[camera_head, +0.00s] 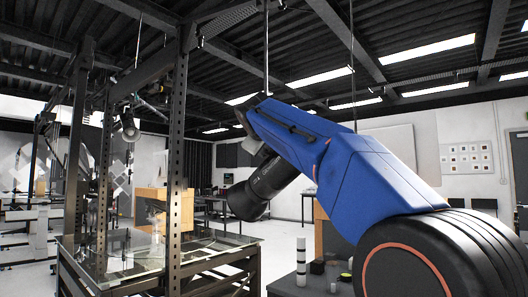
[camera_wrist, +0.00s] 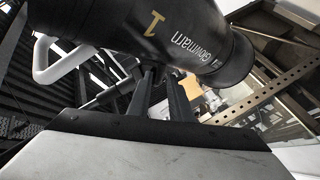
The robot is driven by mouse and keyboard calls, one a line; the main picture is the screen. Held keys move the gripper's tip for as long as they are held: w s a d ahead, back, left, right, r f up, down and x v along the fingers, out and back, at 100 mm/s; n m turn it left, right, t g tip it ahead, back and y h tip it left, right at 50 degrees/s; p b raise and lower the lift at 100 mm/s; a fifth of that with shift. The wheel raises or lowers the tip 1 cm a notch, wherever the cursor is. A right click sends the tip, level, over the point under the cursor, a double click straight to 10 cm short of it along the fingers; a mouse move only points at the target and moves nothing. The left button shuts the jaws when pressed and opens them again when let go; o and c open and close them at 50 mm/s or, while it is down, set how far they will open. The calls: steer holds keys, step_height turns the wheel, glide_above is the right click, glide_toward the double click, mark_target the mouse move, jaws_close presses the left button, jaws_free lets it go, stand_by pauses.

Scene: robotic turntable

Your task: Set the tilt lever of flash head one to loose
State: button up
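Flash head one (camera_wrist: 150,28) is a black cylinder marked "1" and "Glowmarn", filling the top of the wrist view. In the head view, a black cylinder with small lettering (camera_head: 262,186), which looks like the same head, hangs below my blue arm. My gripper (camera_wrist: 162,78) points at the underside of the head. Its two dark fingers stand apart with a narrow gap, and their tips are hard to see against the black body. A pale curved handle (camera_wrist: 58,65) and a thin dark rod (camera_wrist: 106,94) show left of the fingers. I cannot tell which part is the tilt lever.
A dark perforated metal frame with a glass-topped table (camera_head: 130,268) stands at the left. Black and white cylinders stand on a dark surface (camera_head: 300,285) below my arm. A perforated beam (camera_wrist: 275,85) crosses the right of the wrist view.

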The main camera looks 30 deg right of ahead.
steer(key=shift+x, duration=0.8)
jaws_close()
steer(key=shift+f, duration=0.1)
steer(key=shift+f+m+t, duration=0.4)
steer(key=shift+m+t, duration=0.4)
steer(key=shift+w, duration=0.1)
